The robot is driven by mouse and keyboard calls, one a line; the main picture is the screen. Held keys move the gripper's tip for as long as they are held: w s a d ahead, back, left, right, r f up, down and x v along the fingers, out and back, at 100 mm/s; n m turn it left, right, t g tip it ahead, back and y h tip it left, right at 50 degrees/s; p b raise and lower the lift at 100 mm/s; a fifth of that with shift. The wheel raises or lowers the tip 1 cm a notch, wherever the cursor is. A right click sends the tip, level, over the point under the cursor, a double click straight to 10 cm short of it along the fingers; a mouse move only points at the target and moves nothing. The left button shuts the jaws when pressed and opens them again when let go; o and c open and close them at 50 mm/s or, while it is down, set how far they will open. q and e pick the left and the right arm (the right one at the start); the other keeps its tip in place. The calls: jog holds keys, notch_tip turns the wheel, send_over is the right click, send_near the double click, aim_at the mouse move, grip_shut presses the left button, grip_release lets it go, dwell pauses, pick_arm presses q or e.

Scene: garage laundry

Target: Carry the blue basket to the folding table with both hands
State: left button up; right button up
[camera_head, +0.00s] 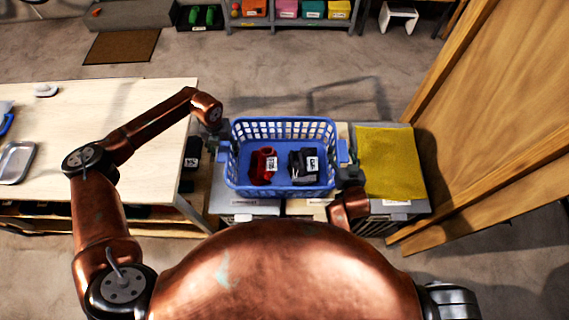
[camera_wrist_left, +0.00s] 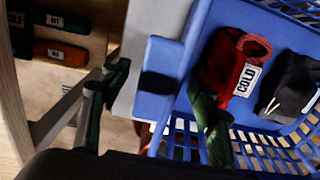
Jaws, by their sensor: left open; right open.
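The blue basket (camera_head: 284,191) stands upright on a low unit in front of me, with openwork walls and a handle block at each side. Inside lie a red cloth item (camera_head: 262,166) and a dark one (camera_head: 303,166), both tagged. My left gripper (camera_head: 222,146) is at the basket's left handle. In the left wrist view its open fingers (camera_wrist_left: 157,88) lie on either side of the basket's blue handle (camera_wrist_left: 163,62); contact is unclear. My right gripper (camera_head: 347,168) is open at the right handle, its fingers partly hidden. A pale wooden table (camera_head: 135,110) is at left.
A yellow cloth (camera_head: 390,163) lies on the unit right of the basket. A wooden door or panel (camera_head: 500,110) stands at right. The table holds a metal tray (camera_head: 16,163) at its far left; its middle is clear below my left arm.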

pick_arm(q)
jog(key=c, duration=1.5)
pick_arm(e)
grip_shut()
pick_arm(q)
grip_shut()
pick_arm(e)
jog(key=shift+r, duration=0.1)
